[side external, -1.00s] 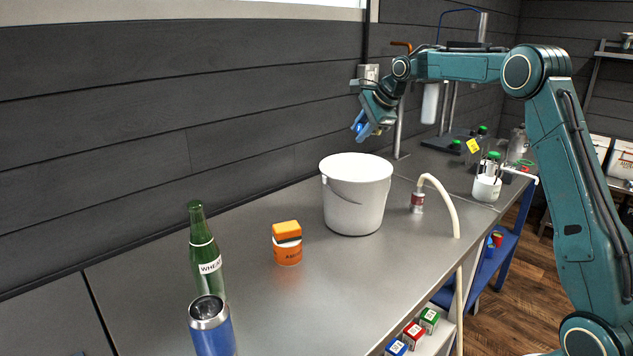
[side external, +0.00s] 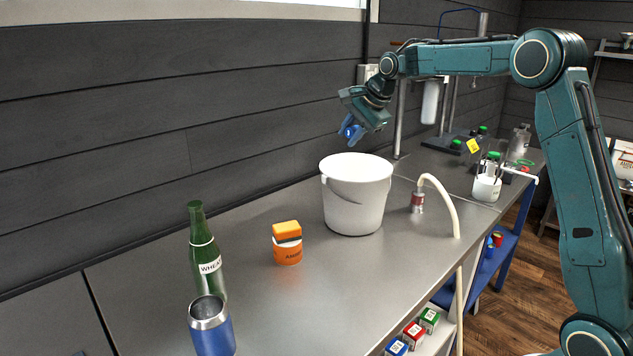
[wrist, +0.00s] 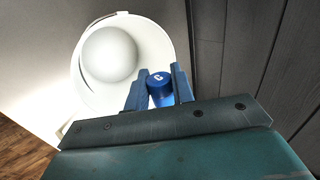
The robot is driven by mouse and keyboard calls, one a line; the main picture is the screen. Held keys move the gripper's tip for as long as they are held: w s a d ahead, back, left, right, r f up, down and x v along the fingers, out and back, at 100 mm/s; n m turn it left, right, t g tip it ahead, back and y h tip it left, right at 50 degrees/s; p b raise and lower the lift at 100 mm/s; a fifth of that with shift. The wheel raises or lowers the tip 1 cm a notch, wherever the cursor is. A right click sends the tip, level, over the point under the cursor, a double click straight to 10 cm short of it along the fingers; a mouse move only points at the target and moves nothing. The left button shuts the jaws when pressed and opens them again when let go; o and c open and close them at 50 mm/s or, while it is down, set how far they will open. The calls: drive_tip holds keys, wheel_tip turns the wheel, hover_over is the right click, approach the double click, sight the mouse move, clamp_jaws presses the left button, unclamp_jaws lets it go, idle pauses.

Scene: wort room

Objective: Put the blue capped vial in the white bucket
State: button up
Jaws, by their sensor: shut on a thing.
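The white bucket (side external: 357,200) stands upright on the steel counter, handle down at its side. In the wrist view the bucket (wrist: 80,92) is open at the top and lies beyond my fingertips, with a round pale area inside. My gripper (side external: 352,131) is above the bucket in the side view, tilted downward. In the wrist view my gripper (wrist: 160,82) is shut on the blue capped vial (wrist: 160,88), whose blue cap shows between the fingers. The rest of the vial is hidden. In the side view only a bit of blue shows at the fingers.
An orange tub (side external: 287,251) with a sponge on it, a green bottle (side external: 205,255) and a blue tumbler (side external: 212,328) stand left of the bucket. A hose with a small can (side external: 417,202) stands to its right. The dark plank wall (side external: 150,120) is close behind.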

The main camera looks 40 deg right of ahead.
wheel_tip(320, 180, down, 10)
drive_tip(key=shift+f, duration=0.2)
idle(0.8)
drive_tip(key=o, duration=1.1)
drive_tip(key=shift+c, duration=0.2)
wheel_tip(320, 180, up, 7)
idle(0.4)
drive_tip(key=shift+s+a+r, duration=0.1)
